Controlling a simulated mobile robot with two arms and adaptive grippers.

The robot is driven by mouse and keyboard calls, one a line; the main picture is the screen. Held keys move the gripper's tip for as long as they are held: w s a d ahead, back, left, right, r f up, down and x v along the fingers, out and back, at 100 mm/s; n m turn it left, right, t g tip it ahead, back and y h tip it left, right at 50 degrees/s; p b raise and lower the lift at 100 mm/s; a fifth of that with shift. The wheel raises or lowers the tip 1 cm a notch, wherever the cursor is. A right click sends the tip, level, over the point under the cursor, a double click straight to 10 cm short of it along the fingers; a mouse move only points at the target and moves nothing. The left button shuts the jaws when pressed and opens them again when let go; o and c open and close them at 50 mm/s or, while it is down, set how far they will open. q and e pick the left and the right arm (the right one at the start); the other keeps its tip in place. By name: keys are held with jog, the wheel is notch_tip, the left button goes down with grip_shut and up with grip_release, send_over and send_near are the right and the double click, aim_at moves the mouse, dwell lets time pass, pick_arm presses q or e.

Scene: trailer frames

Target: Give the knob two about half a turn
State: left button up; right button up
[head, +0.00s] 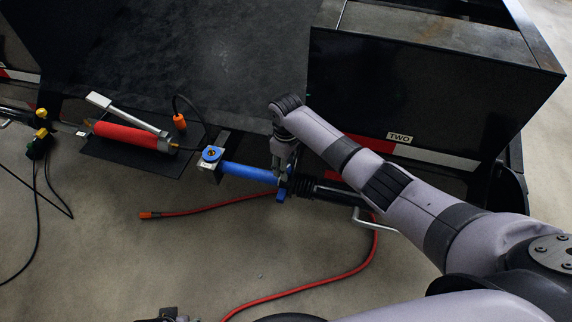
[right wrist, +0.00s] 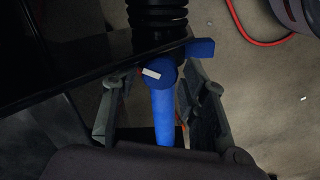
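A blue round knob with a white mark (right wrist: 160,75) shows in the right wrist view, at the end of a blue tube (right wrist: 163,120). I take it for knob two, as the TWO label (head: 399,138) is on the trailer to its right. In the head view the blue tube (head: 248,172) runs to my right gripper (head: 283,178), which hides most of the knob. In the right wrist view my right gripper (right wrist: 157,88) is open, one finger on each side of the knob, with gaps showing. A dark part at the head view's bottom edge may be my left gripper (head: 170,316).
A black ribbed boot (head: 325,191) adjoins the tube. A blue tab (right wrist: 200,48) sticks out beside the knob. A red cylinder with a lever (head: 125,134) lies to the left. A red hose (head: 345,275) crosses the floor. The black trailer body (head: 445,90) rises behind.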

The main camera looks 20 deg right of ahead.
jog(key=shift+o, duration=0.8)
notch_tip(320, 180, up, 12)
